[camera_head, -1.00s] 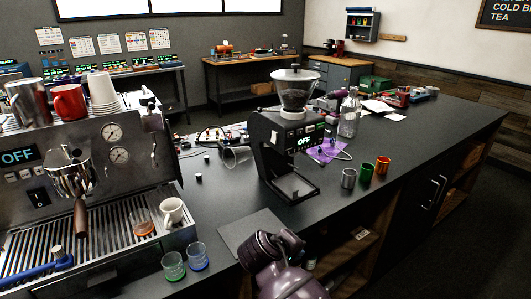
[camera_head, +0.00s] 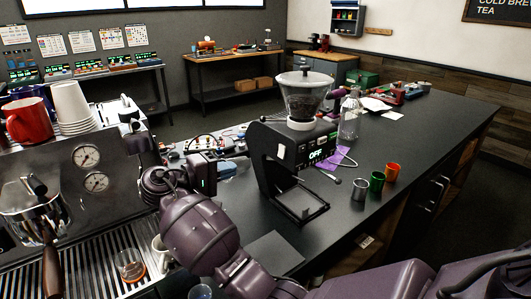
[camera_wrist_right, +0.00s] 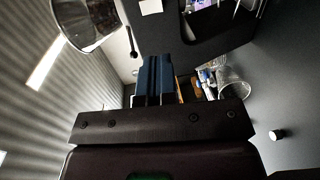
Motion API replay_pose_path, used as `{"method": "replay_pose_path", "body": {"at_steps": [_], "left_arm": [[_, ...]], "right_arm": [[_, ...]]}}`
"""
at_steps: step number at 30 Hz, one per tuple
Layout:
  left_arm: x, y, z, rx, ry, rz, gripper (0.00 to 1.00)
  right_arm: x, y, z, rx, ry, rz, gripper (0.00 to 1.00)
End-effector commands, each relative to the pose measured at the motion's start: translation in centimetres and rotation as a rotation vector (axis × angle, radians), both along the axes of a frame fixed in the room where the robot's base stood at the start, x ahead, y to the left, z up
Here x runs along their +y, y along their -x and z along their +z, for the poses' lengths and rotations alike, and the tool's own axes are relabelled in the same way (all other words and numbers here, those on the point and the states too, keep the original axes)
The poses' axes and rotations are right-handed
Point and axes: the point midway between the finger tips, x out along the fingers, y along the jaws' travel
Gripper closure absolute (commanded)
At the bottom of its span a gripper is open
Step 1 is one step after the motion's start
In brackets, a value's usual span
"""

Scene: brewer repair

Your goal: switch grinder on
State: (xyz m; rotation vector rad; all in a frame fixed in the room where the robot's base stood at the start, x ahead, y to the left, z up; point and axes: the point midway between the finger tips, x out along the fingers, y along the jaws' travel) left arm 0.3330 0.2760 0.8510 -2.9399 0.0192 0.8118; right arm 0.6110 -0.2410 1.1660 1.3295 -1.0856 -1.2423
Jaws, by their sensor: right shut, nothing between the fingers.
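The grinder (camera_head: 277,177) stands on the black counter, with a clear hopper (camera_head: 305,95) of dark beans on top. Its front display (camera_head: 318,154) reads OFF. A small white switch-like patch (camera_head: 281,152) is on its left side. My right gripper (camera_head: 226,168) is left of the grinder, apart from it, between it and the espresso machine. In the right wrist view its blue fingers (camera_wrist_right: 154,76) are together and empty. What looks like the hopper (camera_wrist_right: 84,18) shows there at upper left. My left gripper is not in view.
The espresso machine (camera_head: 110,215) is at left, with a red mug (camera_head: 28,120) and stacked cups (camera_head: 72,102) on top. Metal, green and orange cups (camera_head: 376,181) and a glass bottle (camera_head: 350,118) are right of the grinder. The counter beyond is mostly clear.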

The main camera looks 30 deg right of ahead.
Motion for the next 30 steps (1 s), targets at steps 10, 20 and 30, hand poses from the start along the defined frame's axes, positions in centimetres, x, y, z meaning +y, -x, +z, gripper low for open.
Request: {"method": "replay_pose_path", "body": {"at_steps": [10, 20, 30], "left_arm": [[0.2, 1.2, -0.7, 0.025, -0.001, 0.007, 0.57], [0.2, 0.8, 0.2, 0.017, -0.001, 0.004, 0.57], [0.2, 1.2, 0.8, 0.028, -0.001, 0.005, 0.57]], "right_arm": [[0.0, 0.0, 0.0, 0.000, 0.001, -0.001, 1.00], [-3.4, -0.2, -0.3, 0.000, 0.003, -0.003, 1.00], [-9.4, -0.7, -1.0, 0.001, 0.002, -0.003, 1.00]]}}
